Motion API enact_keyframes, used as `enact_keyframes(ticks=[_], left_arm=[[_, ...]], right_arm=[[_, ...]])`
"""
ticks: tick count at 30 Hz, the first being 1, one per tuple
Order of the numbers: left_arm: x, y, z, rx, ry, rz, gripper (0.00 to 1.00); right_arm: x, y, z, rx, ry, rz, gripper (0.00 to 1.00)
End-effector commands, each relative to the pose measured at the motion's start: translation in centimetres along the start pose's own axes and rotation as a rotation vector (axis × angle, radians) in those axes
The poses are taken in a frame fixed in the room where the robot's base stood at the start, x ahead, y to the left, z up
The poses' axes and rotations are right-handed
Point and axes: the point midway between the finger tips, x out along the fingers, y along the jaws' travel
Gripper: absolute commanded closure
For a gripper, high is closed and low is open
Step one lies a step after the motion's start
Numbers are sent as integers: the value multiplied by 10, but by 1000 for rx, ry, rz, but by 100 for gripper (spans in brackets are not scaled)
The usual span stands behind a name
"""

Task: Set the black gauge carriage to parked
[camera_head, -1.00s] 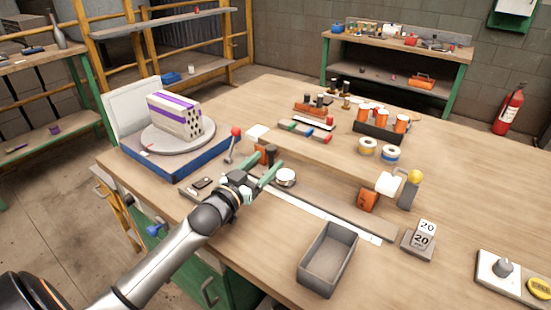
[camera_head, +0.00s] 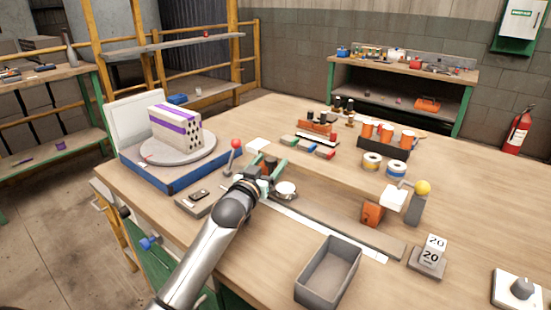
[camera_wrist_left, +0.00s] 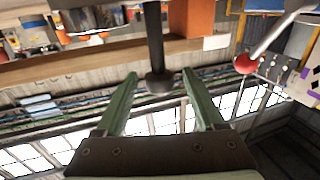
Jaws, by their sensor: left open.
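The black gauge carriage stands at the left end of a long grey rail (camera_head: 345,222) on the bench; a round white dial (camera_head: 286,188) shows beside my gripper. A dark upright post (camera_head: 271,162) rises there, partly hidden by my left gripper. In the left wrist view a dark post with a round knob (camera_wrist_left: 158,82) lies between the two green fingers, with gaps on both sides. My left gripper (camera_head: 267,168) is open around it; its fingertips also show in the wrist view (camera_wrist_left: 160,75). My right gripper is out of view.
An orange block (camera_head: 372,213) stands by the rail's right part. A grey open bin (camera_head: 328,272) sits in front. A red-knobbed lever (camera_head: 235,145) and a blue-edged turntable base (camera_head: 175,181) with a brick (camera_head: 175,128) are to the left. Spools and cups stand behind.

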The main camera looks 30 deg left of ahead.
Motion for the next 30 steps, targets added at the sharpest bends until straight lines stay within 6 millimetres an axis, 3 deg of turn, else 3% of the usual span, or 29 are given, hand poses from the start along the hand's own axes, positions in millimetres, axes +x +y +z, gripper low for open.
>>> enact_keyframes(ticks=[3,9,21,30], left_arm=[[19,0,0,1,1,0,29],[36,0,0,0,1,1,29],[40,0,0,0,0,1,30],[40,0,0,0,0,1,64]], right_arm=[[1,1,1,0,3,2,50],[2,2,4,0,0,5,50],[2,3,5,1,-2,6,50],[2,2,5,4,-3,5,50]])
